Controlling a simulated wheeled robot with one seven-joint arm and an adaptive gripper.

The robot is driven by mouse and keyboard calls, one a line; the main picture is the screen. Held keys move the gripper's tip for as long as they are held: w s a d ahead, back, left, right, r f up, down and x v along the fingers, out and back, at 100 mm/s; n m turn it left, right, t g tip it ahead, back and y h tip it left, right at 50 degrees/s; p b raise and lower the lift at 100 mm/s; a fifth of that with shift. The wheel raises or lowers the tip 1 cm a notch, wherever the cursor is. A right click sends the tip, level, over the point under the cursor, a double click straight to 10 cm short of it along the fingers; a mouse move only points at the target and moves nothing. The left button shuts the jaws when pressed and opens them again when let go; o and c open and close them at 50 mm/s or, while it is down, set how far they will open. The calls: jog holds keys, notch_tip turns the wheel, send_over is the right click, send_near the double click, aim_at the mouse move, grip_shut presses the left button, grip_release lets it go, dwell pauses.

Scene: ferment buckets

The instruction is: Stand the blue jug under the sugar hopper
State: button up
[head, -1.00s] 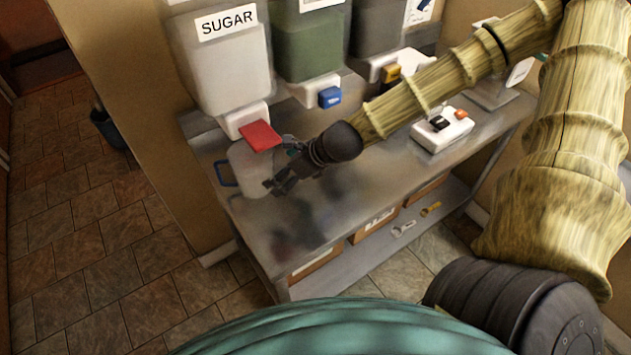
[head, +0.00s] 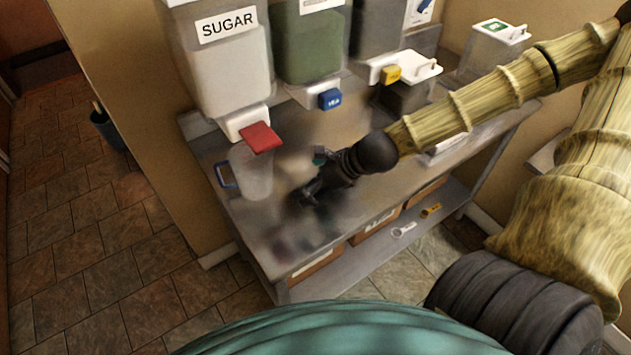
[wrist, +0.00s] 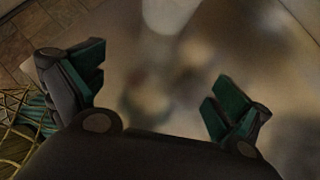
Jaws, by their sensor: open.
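The sugar hopper (head: 225,75) is a pale bin labelled SUGAR, with a white spout and a red paddle (head: 261,137). The blue jug (head: 252,178), a cloudy clear vessel with a blue handle (head: 222,175) at its left, stands upright on the metal bench directly below that spout. The paddle covers part of its rim. My gripper (head: 308,193) is open and empty, to the right of the jug and apart from it. In the wrist view my gripper's fingers (wrist: 158,78) are spread over bare bench, and a pale shape at the top edge looks like the jug (wrist: 165,14).
A green-filled hopper (head: 310,45) with a blue paddle and a dark hopper with a yellow paddle (head: 391,74) stand to the right. A lidded container (head: 495,50) is at the bench's far right. Bench (head: 270,235) in front of the jug is clear.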

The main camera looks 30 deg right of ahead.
jog(key=shift+s+d, duration=0.3)
jog(key=shift+s, duration=0.2)
dwell(0.3)
dwell(1.1)
